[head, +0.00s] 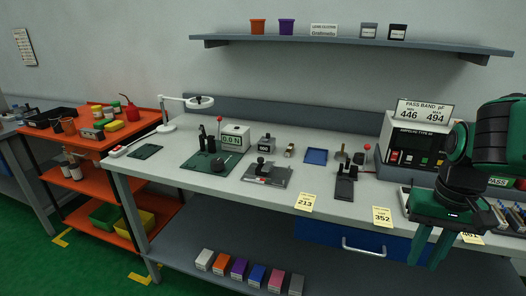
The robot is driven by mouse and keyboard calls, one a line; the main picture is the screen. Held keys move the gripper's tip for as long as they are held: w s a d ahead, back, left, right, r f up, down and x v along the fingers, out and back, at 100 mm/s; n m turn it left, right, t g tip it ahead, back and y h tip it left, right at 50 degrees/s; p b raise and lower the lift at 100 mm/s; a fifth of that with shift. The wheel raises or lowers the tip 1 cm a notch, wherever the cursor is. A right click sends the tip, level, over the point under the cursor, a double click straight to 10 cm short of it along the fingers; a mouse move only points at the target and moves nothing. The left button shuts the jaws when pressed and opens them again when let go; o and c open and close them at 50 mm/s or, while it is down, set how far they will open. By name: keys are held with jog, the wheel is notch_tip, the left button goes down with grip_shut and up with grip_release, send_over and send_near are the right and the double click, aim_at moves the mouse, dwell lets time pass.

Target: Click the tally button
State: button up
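No part in the head view is plainly marked as the tally button. A small grey box (267,143) with a knob on top stands mid-bench and may be a counter, but it is too small to tell. A white display box (235,136) reading about 0.0 N stands left of it. My gripper (430,262) is at the right, in front of the bench's front edge, with its two green fingers pointing down and apart. Nothing shows between them. It is well to the right of the grey box.
The bench (225,185) carries a green-based fixture (205,162), a dark clamp fixture (267,173), a blue tray (316,156), a black-handled press (345,185) and a meter (412,145). A ring lamp (172,112) stands at left. An orange cart (120,135) adjoins the bench. A shelf (350,43) hangs above.

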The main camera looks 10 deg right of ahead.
grip_shut()
dwell(1.8)
